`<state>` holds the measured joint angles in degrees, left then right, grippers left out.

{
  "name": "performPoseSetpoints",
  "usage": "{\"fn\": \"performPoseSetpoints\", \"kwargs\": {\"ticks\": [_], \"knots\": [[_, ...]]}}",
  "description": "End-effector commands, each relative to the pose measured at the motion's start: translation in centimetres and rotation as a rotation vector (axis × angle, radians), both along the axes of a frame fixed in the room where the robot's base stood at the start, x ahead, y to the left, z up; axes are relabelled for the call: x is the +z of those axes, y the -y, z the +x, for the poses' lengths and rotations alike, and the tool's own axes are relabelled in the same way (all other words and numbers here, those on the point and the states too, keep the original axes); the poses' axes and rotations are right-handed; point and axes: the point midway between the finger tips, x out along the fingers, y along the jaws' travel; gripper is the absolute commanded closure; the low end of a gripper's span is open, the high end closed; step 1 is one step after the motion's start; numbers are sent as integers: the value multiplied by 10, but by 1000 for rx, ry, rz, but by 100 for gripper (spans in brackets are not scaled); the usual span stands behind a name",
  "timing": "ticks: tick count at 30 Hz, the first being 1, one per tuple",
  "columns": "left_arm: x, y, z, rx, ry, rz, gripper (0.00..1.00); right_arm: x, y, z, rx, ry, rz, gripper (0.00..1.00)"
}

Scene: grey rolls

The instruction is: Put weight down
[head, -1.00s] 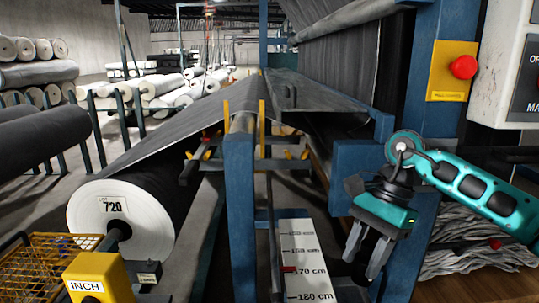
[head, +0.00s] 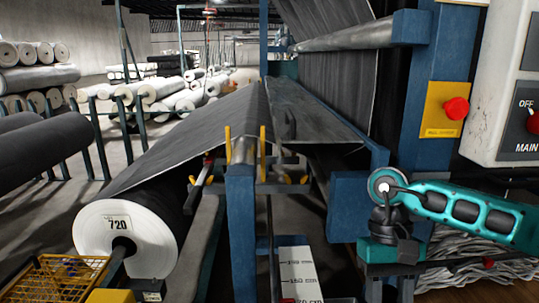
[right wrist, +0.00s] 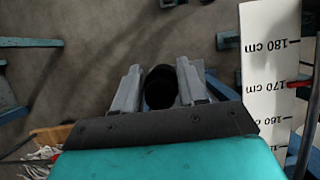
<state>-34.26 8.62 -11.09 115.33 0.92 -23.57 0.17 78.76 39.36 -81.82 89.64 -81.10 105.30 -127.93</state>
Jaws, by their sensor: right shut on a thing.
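My right gripper (right wrist: 159,92) is shut on a dark, round-ended object, the weight (right wrist: 159,87), which sits between its two grey fingers in the right wrist view. I see only the weight's black end. Below the weight there is grey floor, some way off. In the head view my right gripper (head: 389,288) hangs down at the lower right, beside the blue machine frame. Its fingertips and the weight are cut off or hidden there. My left gripper is not in view.
A white height scale (head: 298,268) stands left of my right gripper; it also shows in the right wrist view (right wrist: 266,70). A blue post (head: 241,225), a large fabric roll (head: 128,235) and a yellow wire basket (head: 60,280) are further left. Crumpled fabric (head: 480,262) lies right.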

Motion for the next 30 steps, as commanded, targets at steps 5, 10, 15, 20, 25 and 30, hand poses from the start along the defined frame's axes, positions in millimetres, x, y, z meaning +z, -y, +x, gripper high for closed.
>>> {"fn": "performPoseSetpoints", "kwargs": {"ticks": [5,10,15,20,25,30], "knots": [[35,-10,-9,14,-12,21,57,43,0,-2,-1,0,2,100],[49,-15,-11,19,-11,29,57,59,0,-3,-1,0,2,100],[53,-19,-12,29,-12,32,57,65,0,-4,-1,1,2,100],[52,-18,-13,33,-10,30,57,66,0,-3,0,4,1,100],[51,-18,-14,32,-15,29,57,65,-1,-3,1,3,0,100],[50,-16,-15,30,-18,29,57,66,-1,-3,1,5,0,100]]}}
